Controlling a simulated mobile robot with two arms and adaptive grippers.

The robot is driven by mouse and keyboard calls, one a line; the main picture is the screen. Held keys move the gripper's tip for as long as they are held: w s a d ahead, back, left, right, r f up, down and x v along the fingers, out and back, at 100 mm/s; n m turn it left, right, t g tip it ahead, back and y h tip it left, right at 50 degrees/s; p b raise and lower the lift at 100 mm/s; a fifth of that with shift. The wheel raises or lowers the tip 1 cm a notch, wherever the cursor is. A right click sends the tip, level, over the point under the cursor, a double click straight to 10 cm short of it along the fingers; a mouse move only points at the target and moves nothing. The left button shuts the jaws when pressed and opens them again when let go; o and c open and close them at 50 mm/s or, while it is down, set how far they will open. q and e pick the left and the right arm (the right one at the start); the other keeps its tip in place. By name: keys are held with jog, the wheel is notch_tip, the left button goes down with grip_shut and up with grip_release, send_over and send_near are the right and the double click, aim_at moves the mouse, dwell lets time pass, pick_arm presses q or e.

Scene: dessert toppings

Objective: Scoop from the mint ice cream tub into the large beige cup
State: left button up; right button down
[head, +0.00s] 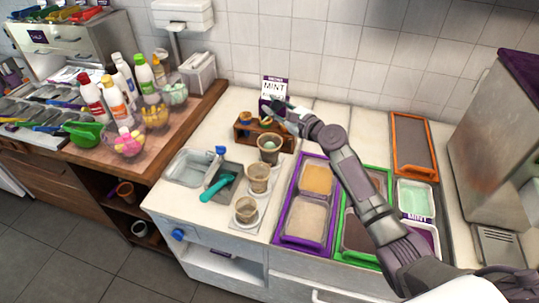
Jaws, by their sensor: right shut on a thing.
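The mint tub (413,200) holds pale green ice cream and has a MINT label on its front, at the right of the counter. Three beige-brown cups stand in a row on white saucers: a far one (269,149), a middle one (258,178) and a near one (246,211). The far cup shows something pale inside; I cannot tell which cup is largest. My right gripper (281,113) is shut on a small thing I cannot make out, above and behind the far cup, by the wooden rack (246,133). My left gripper is out of view.
A teal scoop (216,185) lies on a dark tray left of the cups, near a metal basin (188,168). Purple-framed (277,226) and green-framed tubs lie under and beside my right arm. A MINT sign (275,87) stands behind the rack. Bottles crowd the left counter.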

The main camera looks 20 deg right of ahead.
jog(key=n+g, duration=0.1)
jog(key=n+g+y+b, duration=0.1)
jog(key=n, duration=0.2)
jog(key=shift+w+d+r+g+y, duration=0.1)
jog(key=shift+d+r+g+y, duration=0.15)
jog(key=shift+g+y, duration=0.15)
jog(key=n+g, duration=0.1)
jog(key=n+g+b, duration=0.1)
jog(key=n, duration=0.1)
jog(key=shift+r+y, duration=0.35)
jog(key=shift+y, duration=0.05)
jog(key=shift+w+r+n+g, duration=0.1)
jog(key=shift+r+n+g, duration=0.15)
jog(key=shift+n+g, duration=0.65)
jog(key=n+g, duration=0.1)
jog(key=r+n+g+p, duration=0.1)
jog(key=n, duration=0.1)
jog(key=shift+a+g, duration=0.15)
jog(key=shift+g, duration=0.15)
jog(key=shift+r+n+g+h+p, duration=0.15)
jog(key=shift+n+g+h+p, duration=0.45)
jog(key=shift+n+g, duration=0.5)
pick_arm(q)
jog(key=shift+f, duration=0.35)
pick_arm(e)
jog(key=shift+f+n+g+h, duration=0.2)
jog(key=shift+n+g+h, duration=0.1)
jog(key=shift+n+g, duration=0.1)
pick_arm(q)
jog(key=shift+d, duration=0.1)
